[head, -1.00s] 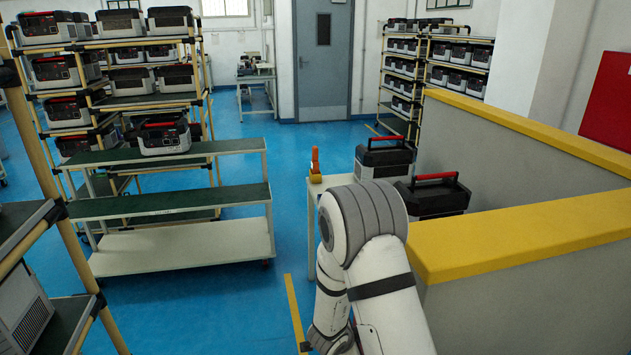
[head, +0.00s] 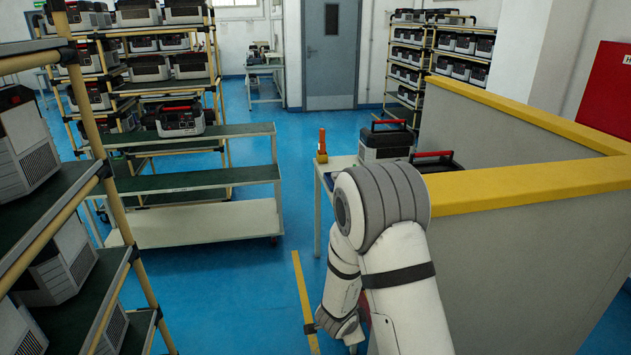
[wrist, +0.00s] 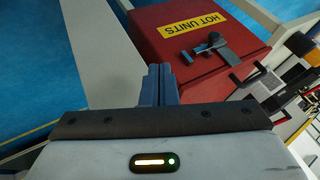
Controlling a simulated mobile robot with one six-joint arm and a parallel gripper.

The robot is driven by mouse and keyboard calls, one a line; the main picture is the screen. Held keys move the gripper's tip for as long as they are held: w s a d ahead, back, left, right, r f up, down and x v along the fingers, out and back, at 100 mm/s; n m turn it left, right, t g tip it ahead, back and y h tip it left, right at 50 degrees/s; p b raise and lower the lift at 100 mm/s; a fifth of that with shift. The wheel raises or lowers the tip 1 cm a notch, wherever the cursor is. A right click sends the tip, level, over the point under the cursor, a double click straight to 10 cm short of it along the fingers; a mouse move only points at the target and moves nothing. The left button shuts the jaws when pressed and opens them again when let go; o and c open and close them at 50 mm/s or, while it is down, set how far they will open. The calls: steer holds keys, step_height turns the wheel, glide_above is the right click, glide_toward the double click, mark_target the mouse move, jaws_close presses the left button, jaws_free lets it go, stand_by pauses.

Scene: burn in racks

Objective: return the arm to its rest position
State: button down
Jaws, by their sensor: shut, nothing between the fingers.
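My white arm (head: 400,280) with grey joint covers shows in the head view, folded downward at the lower middle. Its wrist end hangs near the bottom edge, and the fingers cannot be made out there. In the wrist view my gripper (wrist: 158,84) has its two dark fingers together with nothing between them. A red box labelled "HOT UNITS" (wrist: 200,50) with a dark latch lies just beyond the fingers; I cannot tell whether they touch it.
A rack of units (head: 45,240) stands close at left. A shelved cart (head: 200,222) is ahead left. A white table (head: 340,164) with a power unit (head: 385,142) stands ahead. A yellow-topped partition (head: 500,188) runs at right. Blue floor (head: 240,290) is open between.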

steer(key=s+a+r+n+y, duration=0.2)
steer(key=s+r+n+y, duration=0.15)
steer(key=r, duration=0.55)
steer(key=s+a+r+n+y, duration=0.1)
steer(key=s+r+n+y, duration=0.3)
steer(key=r, duration=0.6)
steer(key=s+d+r+n+g+h, duration=0.1)
steer(key=s+d+r+n+h, duration=0.1)
steer(key=s, duration=0.7)
steer(key=s+d+r+n+g+h, duration=0.2)
steer(key=s+d+r+n, duration=0.3)
steer(key=s, duration=0.3)
steer(key=shift+s+d+r+n, duration=0.35)
steer(key=shift+r+n, duration=0.1)
steer(key=shift+r, duration=0.35)
